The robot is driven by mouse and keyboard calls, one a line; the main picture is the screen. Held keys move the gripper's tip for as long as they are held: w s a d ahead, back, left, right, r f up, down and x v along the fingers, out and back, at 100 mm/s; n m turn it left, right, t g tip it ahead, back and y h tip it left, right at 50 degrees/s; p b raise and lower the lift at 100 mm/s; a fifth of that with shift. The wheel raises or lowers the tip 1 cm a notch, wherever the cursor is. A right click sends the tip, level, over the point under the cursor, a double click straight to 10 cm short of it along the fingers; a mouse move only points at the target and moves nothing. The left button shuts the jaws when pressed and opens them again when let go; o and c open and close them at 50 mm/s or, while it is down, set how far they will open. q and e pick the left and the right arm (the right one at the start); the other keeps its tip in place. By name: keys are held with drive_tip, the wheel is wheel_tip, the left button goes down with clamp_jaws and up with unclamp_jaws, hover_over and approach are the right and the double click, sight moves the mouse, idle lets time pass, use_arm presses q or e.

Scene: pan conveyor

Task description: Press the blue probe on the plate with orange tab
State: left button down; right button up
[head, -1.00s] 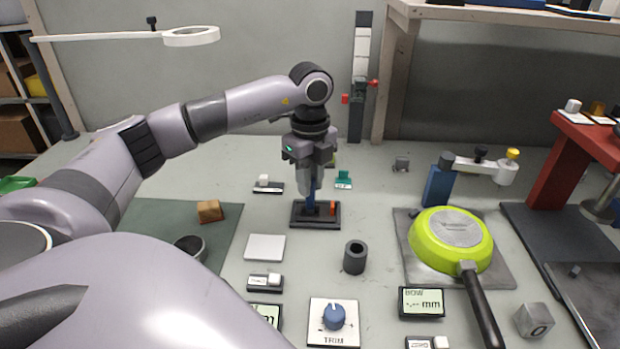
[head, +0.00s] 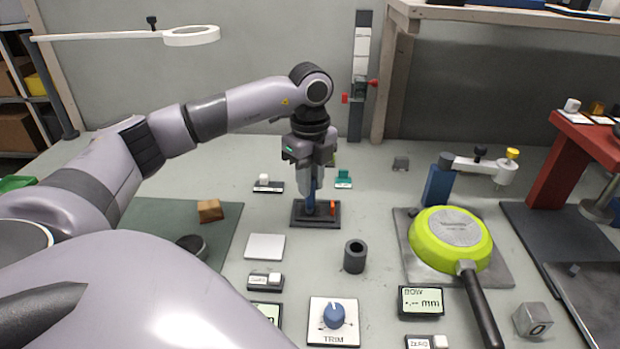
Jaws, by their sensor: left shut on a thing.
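My left gripper (head: 309,186) points straight down over a dark plate with an orange tab. It is shut on the blue probe (head: 311,203), which stands upright between the fingers. The probe's lower end meets or hovers just above the dark plate (head: 300,222); I cannot tell whether it touches. The orange tab (head: 333,207) stands at the plate's right side, just right of the probe. My right gripper is not in view.
A white square plate (head: 265,247) and a dark hollow cylinder (head: 355,257) stand nearer. A green pan (head: 449,240) lies upside down to the right. A blue dial (head: 334,314) and a display reading "BOW" (head: 421,300) are in front. A teal-tabbed block (head: 343,179) is behind.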

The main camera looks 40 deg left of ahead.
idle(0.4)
use_arm(q)
wheel_tip(320, 180, up, 2)
drive_tip(key=shift+r+p, duration=0.25)
drive_tip(key=shift+p, duration=0.9)
drive_tip(key=shift+r+p, duration=0.55)
drive_tip(key=shift+r, duration=0.1)
wheel_tip(320, 180, up, 3)
drive_tip(key=p, duration=0.3)
drive_tip(key=shift+r, duration=0.15)
